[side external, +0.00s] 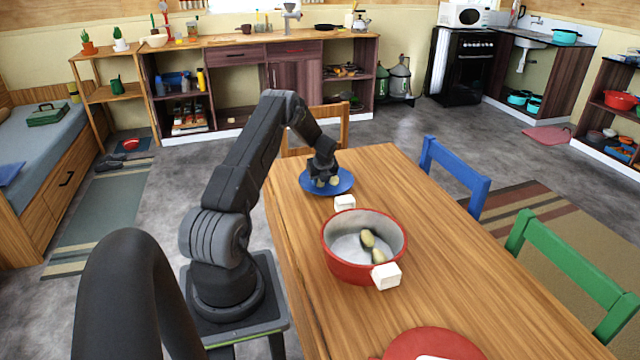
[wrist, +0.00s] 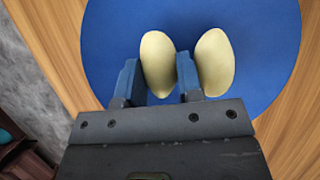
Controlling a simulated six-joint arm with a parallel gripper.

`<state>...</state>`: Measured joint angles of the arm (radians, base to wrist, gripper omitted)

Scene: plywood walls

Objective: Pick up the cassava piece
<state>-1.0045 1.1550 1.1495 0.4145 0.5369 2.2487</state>
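Two pale yellow cassava pieces lie on the blue plate (side external: 347,184). In the wrist view, one cassava piece (wrist: 157,62) is between the fingers of my gripper (wrist: 158,75), and the other cassava piece (wrist: 214,62) lies just outside the right finger. The fingers stand apart and very near the sides of the piece between them; I cannot tell whether they press on it. In the side view, my gripper (side external: 323,180) points down low over the plate and partly hides the pieces. Similar pale pieces (side external: 368,239) sit in the red pot (side external: 340,264).
The red pot with white handles stands on the wooden table (side external: 450,270) nearer the camera than the plate. A red round item (side external: 432,345) lies at the table's near edge. Blue (side external: 455,172) and green (side external: 570,265) chairs stand along the right side. The table's right part is clear.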

